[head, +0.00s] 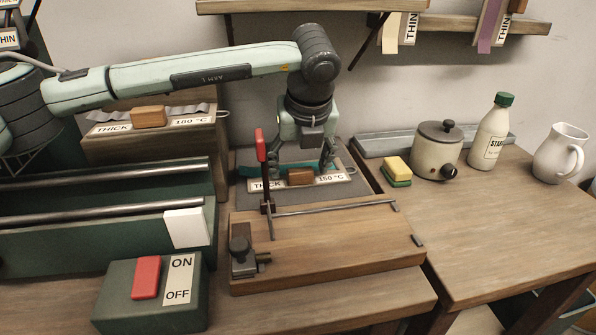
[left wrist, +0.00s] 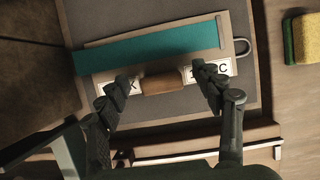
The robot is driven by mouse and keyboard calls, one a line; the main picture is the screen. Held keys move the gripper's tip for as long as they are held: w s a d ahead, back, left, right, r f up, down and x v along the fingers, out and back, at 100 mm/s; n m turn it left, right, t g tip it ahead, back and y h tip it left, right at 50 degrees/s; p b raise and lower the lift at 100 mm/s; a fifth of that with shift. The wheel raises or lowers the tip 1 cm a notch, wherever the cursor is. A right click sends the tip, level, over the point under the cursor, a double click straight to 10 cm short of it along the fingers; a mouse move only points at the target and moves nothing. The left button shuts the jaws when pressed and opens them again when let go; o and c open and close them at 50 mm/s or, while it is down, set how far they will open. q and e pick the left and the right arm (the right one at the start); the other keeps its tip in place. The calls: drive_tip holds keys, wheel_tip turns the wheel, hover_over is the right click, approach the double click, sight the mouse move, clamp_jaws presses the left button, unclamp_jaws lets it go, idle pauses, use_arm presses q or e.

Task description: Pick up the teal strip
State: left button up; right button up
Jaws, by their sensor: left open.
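The teal strip (left wrist: 150,48) lies flat along the upper part of a labelled plate (left wrist: 205,24) in the left wrist view. In the head view it shows partly, with its left end (head: 246,171) sticking out and the rest behind my gripper. My left gripper (head: 298,168) is open and points down over the plate marked THICK 150 °C. In the left wrist view its fingertips (left wrist: 164,82) are apart on either side of the wooden handle (left wrist: 163,82), with the strip just above them in the picture. Nothing is held. My right gripper is not in view.
A wooden board (head: 320,245) with a metal rod and a red-handled lever (head: 261,147) stands in front of the plate. A switch box (head: 150,292) is at front left. A sponge (head: 397,170), pot (head: 437,152), bottle (head: 490,135) and jug (head: 560,155) stand at right.

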use_arm(q)
drive_tip(key=c, duration=1.3)
drive_tip(key=shift+r, duration=0.15)
